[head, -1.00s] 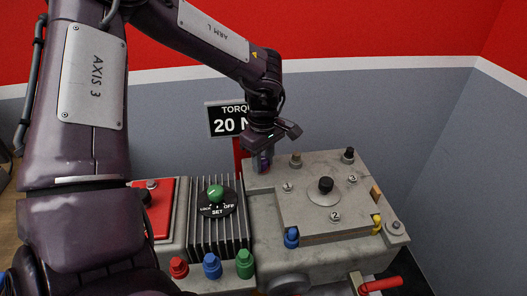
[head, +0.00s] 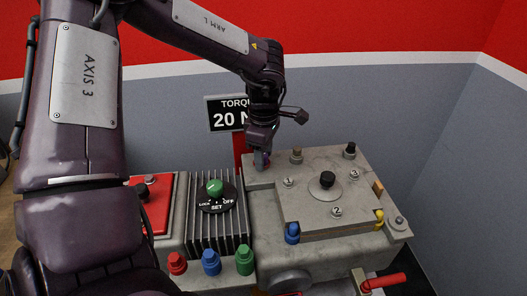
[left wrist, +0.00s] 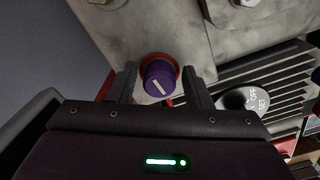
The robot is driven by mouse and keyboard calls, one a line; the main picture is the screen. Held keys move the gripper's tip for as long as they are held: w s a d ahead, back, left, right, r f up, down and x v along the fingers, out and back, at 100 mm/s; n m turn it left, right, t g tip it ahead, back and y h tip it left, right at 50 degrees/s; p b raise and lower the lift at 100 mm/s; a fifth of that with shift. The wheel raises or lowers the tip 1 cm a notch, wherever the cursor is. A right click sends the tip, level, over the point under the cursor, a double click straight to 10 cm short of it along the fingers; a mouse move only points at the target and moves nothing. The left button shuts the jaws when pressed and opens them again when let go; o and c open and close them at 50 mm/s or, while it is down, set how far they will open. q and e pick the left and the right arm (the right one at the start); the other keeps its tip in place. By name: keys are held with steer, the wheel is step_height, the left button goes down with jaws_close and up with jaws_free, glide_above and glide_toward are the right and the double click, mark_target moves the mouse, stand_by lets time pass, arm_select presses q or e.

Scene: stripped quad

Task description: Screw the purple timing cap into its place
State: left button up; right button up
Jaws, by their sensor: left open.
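The purple timing cap (left wrist: 157,83), with a white line across its top, sits upright over a red ring (left wrist: 160,62) on the grey housing in the left wrist view. How deep it is seated I cannot tell. My left gripper (left wrist: 160,76) points down over it with its fingers apart, one on each side of the cap. Small gaps seem to show between fingers and cap. In the head view my left gripper (head: 262,163) is at the housing's back left corner and mostly hides the cap. My right gripper is out of view.
The grey housing (head: 268,215) carries a raised plate with a black knob (head: 327,180) and numbered bolts. The torque sign (head: 228,114) stands behind.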

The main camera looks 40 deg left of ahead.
arm_select(q)
steer(key=n+b, duration=0.1)
steer(key=n, duration=0.5)
steer(key=shift+w+a+b, duration=0.1)
steer(key=shift+w+b, duration=0.05)
steer(key=shift+b, duration=0.25)
steer(key=n, duration=0.3)
steer(key=shift+a+b, duration=0.1)
steer(key=shift+b, duration=0.2)
steer(key=c, duration=0.9)
steer(key=shift+r+m+p, duration=0.15)
steer(key=shift+m+p, duration=0.2)
steer(key=shift+m, duration=0.05)
steer(key=shift+c, duration=0.3)
steer(key=shift+m, duration=0.5)
